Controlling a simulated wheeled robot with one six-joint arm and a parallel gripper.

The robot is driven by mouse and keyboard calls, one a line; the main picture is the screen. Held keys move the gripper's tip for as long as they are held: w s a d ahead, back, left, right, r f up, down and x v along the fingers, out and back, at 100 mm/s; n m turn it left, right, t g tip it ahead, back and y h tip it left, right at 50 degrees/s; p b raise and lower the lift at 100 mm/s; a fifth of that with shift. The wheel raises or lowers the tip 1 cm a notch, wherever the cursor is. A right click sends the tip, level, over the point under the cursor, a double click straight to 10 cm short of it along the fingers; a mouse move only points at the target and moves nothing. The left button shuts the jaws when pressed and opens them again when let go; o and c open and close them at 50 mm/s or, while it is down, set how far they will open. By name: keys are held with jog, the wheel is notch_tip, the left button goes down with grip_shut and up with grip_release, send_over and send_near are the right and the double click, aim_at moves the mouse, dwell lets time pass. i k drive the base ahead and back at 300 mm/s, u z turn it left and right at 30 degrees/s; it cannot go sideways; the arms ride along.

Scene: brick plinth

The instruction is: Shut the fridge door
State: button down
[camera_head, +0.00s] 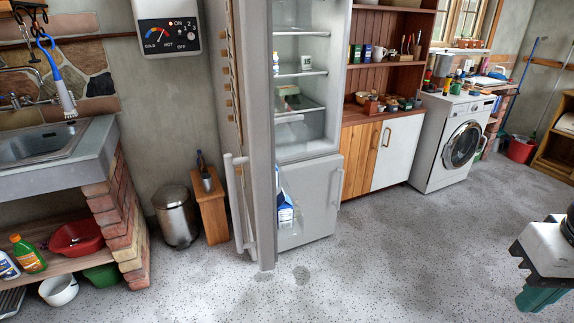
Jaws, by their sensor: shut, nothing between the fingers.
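The tall grey fridge (328,120) stands in the middle, its upper compartment open and its lit shelves showing. Its door (258,130) stands wide open towards me, seen almost edge-on at the left of the compartment. The door's long handle (240,205) is on its outer, left side. A blue and white carton (286,213) shows by the door's inner side, low down. The lower fridge front (308,195) looks closed. My gripper (535,298), under a white housing at the right edge, is shut and empty, far right of the door and apart from it.
A metal bin (176,216) and a small wooden stand (209,205) are left of the door, near its outer side. A sink (45,145) is further left. A washing machine (452,140) stands at the back right. The speckled floor (400,250) between door and gripper is clear.

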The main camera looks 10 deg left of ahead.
aim_at(250, 26)
jog(key=u, duration=0.9)
jog(key=i, duration=0.75)
jog(key=u, duration=0.7)
